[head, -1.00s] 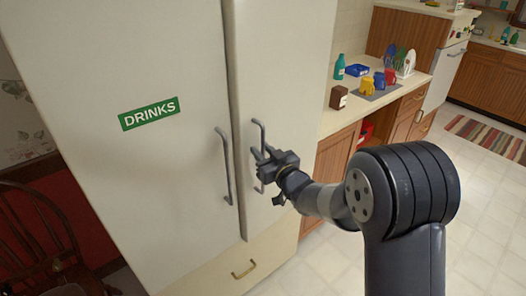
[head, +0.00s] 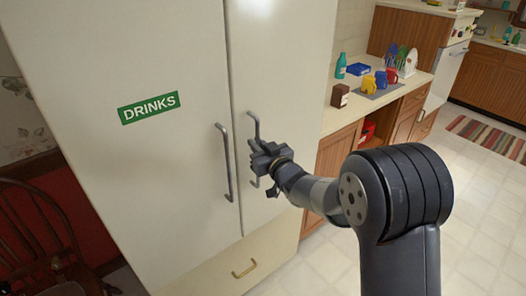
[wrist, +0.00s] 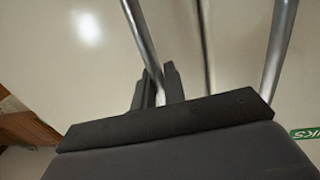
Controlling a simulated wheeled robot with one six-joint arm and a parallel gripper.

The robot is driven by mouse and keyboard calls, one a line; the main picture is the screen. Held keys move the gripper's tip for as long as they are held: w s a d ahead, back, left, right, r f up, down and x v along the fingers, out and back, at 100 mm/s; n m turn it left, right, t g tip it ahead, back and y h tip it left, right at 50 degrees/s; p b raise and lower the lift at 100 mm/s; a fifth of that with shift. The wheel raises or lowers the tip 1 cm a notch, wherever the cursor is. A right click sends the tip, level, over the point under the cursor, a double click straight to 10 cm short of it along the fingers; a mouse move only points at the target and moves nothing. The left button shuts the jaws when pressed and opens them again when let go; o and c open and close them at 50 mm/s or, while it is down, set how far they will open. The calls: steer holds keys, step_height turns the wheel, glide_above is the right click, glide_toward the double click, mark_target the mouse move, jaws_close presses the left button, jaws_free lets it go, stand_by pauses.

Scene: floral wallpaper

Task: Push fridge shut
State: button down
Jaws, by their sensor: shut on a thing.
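The fridge is a tall cream one with two side-by-side doors. The left door (head: 150,170) bears a green DRINKS label (head: 149,108) and a grey bar handle (head: 225,162). The narrower right door (head: 290,70) has its own grey bar handle (head: 253,128). My gripper (head: 260,162) is at this right handle and hides its middle. In the wrist view, my gripper's dark fingers (wrist: 156,90) are shut around the right handle's bar (wrist: 141,40). A narrow dark seam parts the doors; they look about flush, though any small gap is hard to judge.
A drawer with a brass handle (head: 244,269) is below the doors. A counter (head: 350,112) with mugs, a bottle and a rack stands right of the fridge. A wooden chair (head: 40,235) is at the lower left.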

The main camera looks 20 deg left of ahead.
steer(key=shift+a+r, duration=0.25)
steer(key=c, duration=1.6)
jaws_free()
steer(key=shift+w+a+f, duration=0.1)
steer(key=shift+w, duration=0.05)
steer(key=shift+o, duration=0.2)
steer(key=shift+f, duration=0.1)
steer(key=b+v, duration=0.2)
steer(key=v, duration=0.9)
steer(key=shift+b, duration=0.35)
steer(key=shift+w, duration=0.1)
